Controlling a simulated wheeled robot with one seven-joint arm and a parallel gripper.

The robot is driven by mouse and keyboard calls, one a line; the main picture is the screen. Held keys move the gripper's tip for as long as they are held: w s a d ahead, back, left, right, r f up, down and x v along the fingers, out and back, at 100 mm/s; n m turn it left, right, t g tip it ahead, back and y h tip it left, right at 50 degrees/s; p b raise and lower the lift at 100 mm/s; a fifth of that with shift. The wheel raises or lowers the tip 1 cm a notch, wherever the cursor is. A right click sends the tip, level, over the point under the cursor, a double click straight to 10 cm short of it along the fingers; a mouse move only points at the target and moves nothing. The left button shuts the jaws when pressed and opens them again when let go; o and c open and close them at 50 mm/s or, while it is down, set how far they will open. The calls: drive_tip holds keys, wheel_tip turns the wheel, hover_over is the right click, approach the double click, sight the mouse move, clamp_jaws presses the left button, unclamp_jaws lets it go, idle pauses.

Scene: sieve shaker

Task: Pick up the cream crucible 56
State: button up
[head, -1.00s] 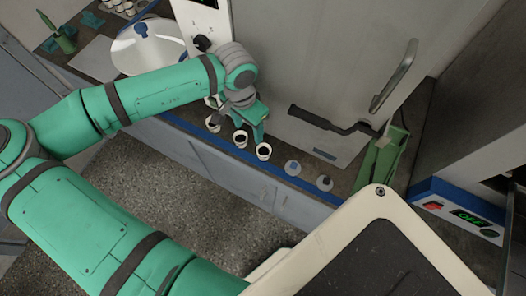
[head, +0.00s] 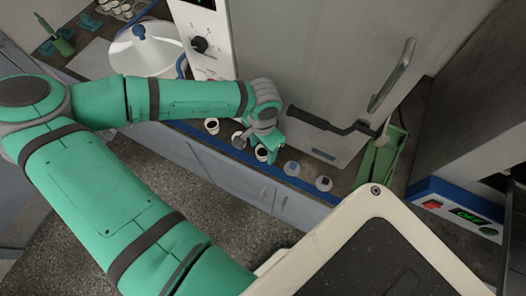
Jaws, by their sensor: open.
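Several small crucibles stand in a row along the blue front edge of the bench. A cream crucible with a dark inside (head: 261,155) is right beside my gripper (head: 272,153), which points down over the row and partly covers it. Another cream crucible (head: 211,126) stands at the left end of the row. The number 56 cannot be read on any of them. My gripper is open, with nothing seen between its fingers. Whether its fingers are around or beside the nearest crucible cannot be told.
Two grey-topped vessels, a left one (head: 291,168) and a right one (head: 323,183), continue the row. A large grey cabinet with a handle (head: 393,77) stands close behind. A green stand (head: 380,160) is to the right. A white round-lidded device (head: 146,50) is at the left.

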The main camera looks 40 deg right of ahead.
drive_tip(key=shift+f, duration=0.25)
drive_tip(key=c, duration=1.1)
drive_tip(key=shift+r, duration=0.15)
